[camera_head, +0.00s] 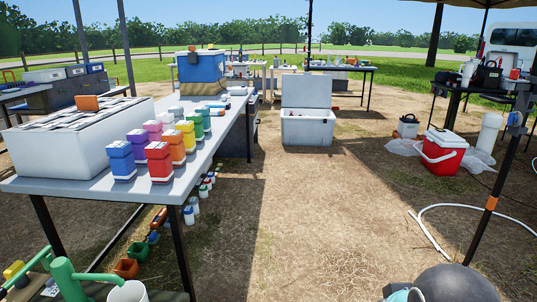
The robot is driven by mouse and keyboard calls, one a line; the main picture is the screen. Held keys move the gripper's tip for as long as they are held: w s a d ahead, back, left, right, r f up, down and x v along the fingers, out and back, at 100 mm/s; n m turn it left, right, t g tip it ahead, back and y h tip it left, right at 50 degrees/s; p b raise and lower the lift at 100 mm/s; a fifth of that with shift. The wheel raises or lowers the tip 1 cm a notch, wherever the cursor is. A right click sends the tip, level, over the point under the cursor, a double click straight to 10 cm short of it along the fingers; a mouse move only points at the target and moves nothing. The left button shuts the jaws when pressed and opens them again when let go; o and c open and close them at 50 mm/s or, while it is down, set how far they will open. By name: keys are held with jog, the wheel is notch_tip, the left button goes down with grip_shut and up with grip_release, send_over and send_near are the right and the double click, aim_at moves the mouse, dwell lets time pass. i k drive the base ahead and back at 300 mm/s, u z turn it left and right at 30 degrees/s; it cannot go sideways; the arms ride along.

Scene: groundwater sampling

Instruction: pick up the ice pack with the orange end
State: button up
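A long white box (70,157) stands on the grey table at the left, its top covered by a row of flat white and dark pieces. An orange block (87,103) sticks up at the far side of this box. It may be the orange end of an ice pack, but I cannot tell whether a pack is attached below it. A smaller orange-brown piece (192,48) shows on top of the blue cooler (201,69) farther back; I cannot tell what it is.
Several coloured bottles, including a red one (159,162), stand on the grey table (75,187) right of the box. An open white chest (307,127) stands on the ground ahead. A red cooler (441,154) and a white hose (430,232) lie right. The middle dirt is clear.

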aim_at(220, 112)
jog(key=i, duration=3.55)
jog(key=u, duration=2.35)
